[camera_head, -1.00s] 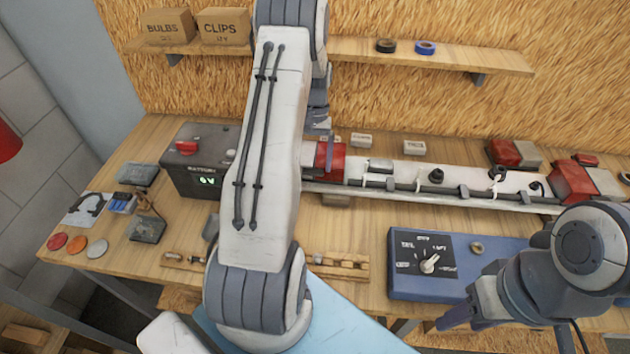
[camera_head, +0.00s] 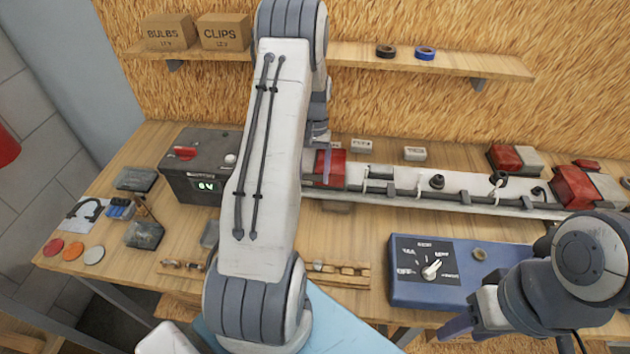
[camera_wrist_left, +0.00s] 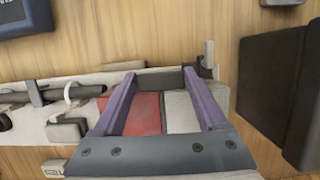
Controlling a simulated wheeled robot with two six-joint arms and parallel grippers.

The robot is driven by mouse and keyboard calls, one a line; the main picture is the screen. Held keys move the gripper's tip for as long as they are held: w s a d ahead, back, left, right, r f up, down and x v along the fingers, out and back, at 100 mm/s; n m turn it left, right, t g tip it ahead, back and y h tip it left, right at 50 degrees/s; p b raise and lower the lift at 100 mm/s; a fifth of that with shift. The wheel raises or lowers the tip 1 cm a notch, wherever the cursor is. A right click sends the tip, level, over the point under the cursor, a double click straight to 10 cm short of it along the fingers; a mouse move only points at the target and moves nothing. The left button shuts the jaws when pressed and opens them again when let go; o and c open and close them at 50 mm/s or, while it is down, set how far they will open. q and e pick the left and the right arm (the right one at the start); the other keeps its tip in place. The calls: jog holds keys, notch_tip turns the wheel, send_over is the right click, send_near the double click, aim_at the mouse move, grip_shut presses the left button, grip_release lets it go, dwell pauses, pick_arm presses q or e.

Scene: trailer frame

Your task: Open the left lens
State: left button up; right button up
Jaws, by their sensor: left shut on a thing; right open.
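The left lamp on the white trailer beam has a red lens part (camera_head: 331,166), partly hidden behind my left arm. In the left wrist view it shows as a red half (camera_wrist_left: 140,115) beside a pale half (camera_wrist_left: 181,112). My left gripper (camera_head: 322,150) is at this lamp. In the wrist view its two purple fingers (camera_wrist_left: 164,98) stand on either side of the lamp, one at the red end and one at the pale end, and are shut on it. My right gripper (camera_head: 465,325) is open and empty at the lower right, in front of the blue switch box.
A battery (camera_head: 200,185) reading 6V stands left of the lamp. The blue switch box (camera_head: 440,275) lies in front of the white beam (camera_head: 450,202). A right lamp (camera_head: 572,187) and a cable with clips run along the beam. A wooden rack (camera_head: 340,272) lies in front.

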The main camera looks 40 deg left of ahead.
aim_at(315, 164)
pick_arm(q)
jog(key=shift+w+p+v, duration=0.2)
jog(key=shift+p+v, duration=1.5)
jog(key=shift+v, duration=0.5)
jog(key=shift+a, duration=0.1)
jog(key=shift+w+a+r+p, duration=0.35)
jog(key=shift+w+r+p, duration=0.2)
jog(key=shift+r+p, duration=0.2)
jog(key=shift+w+a+r+p, duration=0.35)
jog(key=shift+w+r+p, duration=0.2)
jog(key=shift+r+p, duration=0.2)
jog(key=shift+w+r, duration=0.1)
jog(key=shift+r, duration=0.05)
jog(key=w+a+r+p, duration=0.2)
jog(key=w, duration=0.1)
jog(key=shift+w+r, duration=0.1)
jog(key=shift+r, duration=0.05)
